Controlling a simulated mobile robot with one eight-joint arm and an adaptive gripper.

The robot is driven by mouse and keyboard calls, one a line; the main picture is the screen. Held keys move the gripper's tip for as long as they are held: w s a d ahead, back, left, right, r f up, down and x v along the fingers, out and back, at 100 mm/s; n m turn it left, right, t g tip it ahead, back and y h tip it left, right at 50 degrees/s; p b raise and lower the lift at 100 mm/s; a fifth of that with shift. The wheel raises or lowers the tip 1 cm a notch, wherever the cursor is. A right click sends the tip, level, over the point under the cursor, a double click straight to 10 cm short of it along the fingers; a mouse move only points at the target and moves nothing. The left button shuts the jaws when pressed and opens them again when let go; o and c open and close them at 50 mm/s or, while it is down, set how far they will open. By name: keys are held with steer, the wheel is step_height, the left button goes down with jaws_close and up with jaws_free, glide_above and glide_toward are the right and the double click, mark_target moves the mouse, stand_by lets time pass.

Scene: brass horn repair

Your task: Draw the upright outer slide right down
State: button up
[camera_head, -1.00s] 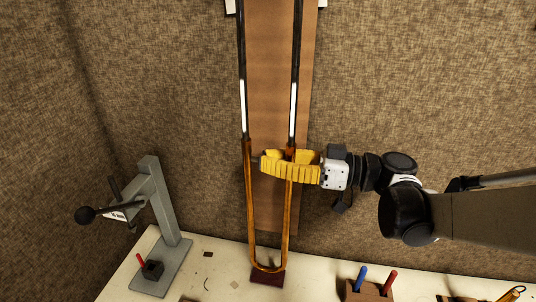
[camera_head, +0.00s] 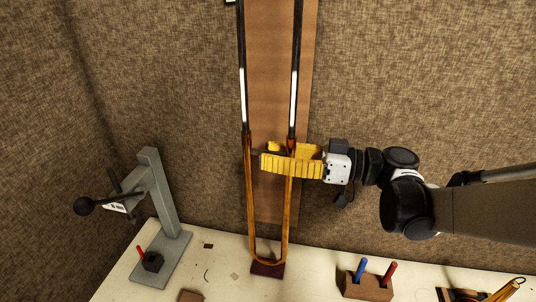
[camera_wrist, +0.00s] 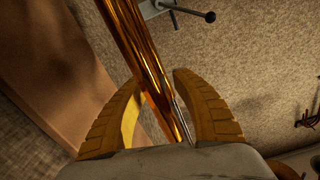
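The outer slide (camera_head: 250,205) is a long brass U standing upright in front of a brown board, its bow at or just above a dark red block (camera_head: 266,270) on the bench. Dark inner tubes with white bands (camera_head: 243,95) show above its upper ends. My gripper (camera_head: 268,160) reaches in from the right, its yellow fingers on either side of the slide's right leg. In the wrist view the brass leg (camera_wrist: 140,60) passes between the fingers (camera_wrist: 158,78), with narrow gaps beside it. The fingers look open around the leg, but exact contact is hard to see.
A grey stand with a black-knobbed lever (camera_head: 158,195) is at the left of the bench. A holder (camera_head: 366,288) with blue and red handles stands at lower right. The brown board (camera_head: 272,90) and fabric wall are close behind the slide.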

steer(key=s+d, duration=0.1)
steer(key=d, duration=1)
steer(key=shift+s+d, duration=0.3)
steer(key=shift+s, duration=0.05)
steer(key=s+a+f+m+t+h+b, duration=0.1)
steer(key=s+f+m+h+b, duration=0.1)
steer(key=s+f+m+h, duration=0.3)
steer(key=a+f+m+h+b, duration=0.1)
steer(key=f+m+h+b, duration=0.2)
steer(key=f, duration=0.5)
steer(key=s+d+f+m+t+h+b, duration=0.3)
steer(key=s+d+f+m+h, duration=0.3)
steer(key=d+f+h, duration=0.3)
steer(key=d+b, duration=0.1)
steer(key=d, duration=0.2)
steer(key=shift+s+d+f+t+h, duration=0.25)
steer(key=shift+d+f+t+h, duration=0.05)
steer(key=shift+f+h, duration=0.1)
